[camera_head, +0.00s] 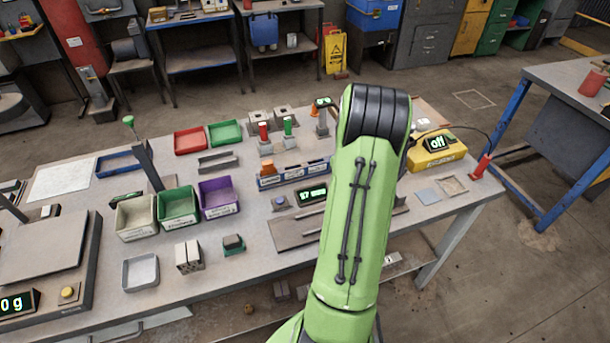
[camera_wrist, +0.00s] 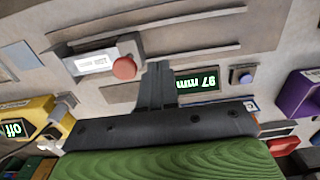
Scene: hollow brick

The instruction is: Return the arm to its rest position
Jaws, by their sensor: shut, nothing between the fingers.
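My green arm (camera_head: 355,200) rises from the bottom of the head view and bends at a dark joint over the workbench (camera_head: 90,225). It hides my gripper in that view. In the wrist view my gripper (camera_wrist: 157,75) shows as dark fingers close together, shut and empty. The fingers point over the bench beside a green-lit display (camera_wrist: 197,82) and a grey box with a red button (camera_wrist: 124,67). Whether the fingers touch anything is hard to tell, but nothing is held.
A yellow box reading "off" (camera_head: 436,152) stands right of my arm. Green (camera_head: 178,207) and purple (camera_head: 219,197) bins, a pale two-part block (camera_head: 188,257) and a scale (camera_head: 45,245) stand to the left. Another table (camera_head: 570,85) is at the right. Floor lies between the tables.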

